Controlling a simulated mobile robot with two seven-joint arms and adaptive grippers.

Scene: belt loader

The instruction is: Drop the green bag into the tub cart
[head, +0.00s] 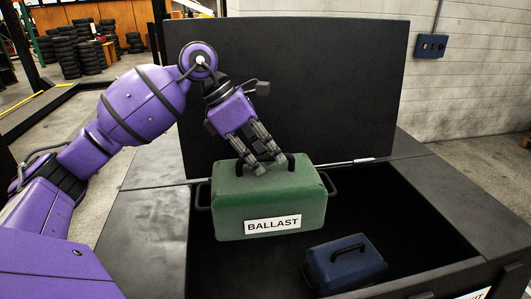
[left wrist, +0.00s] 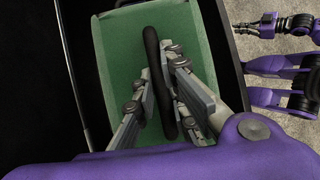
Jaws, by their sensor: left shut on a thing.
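The green bag (head: 268,200), labelled BALLAST, has a dark handle on top and one at each end. It hangs nearly level at the mouth of a black open-topped tub (head: 445,215), which looks like the tub cart. My left gripper (head: 262,160) is shut on the bag's top handle from above. In the left wrist view, the fingers (left wrist: 155,92) lie on both sides of the black handle, with the green top (left wrist: 118,60) below. The bag hides part of the tub, and I cannot tell whether its underside touches anything.
A blue bag (head: 345,265) with a dark handle lies in the tub, front right of the green bag. A tall black panel (head: 290,80) stands upright behind the opening. Dark interior space is clear to the right. A white block wall (head: 470,80) stands beyond.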

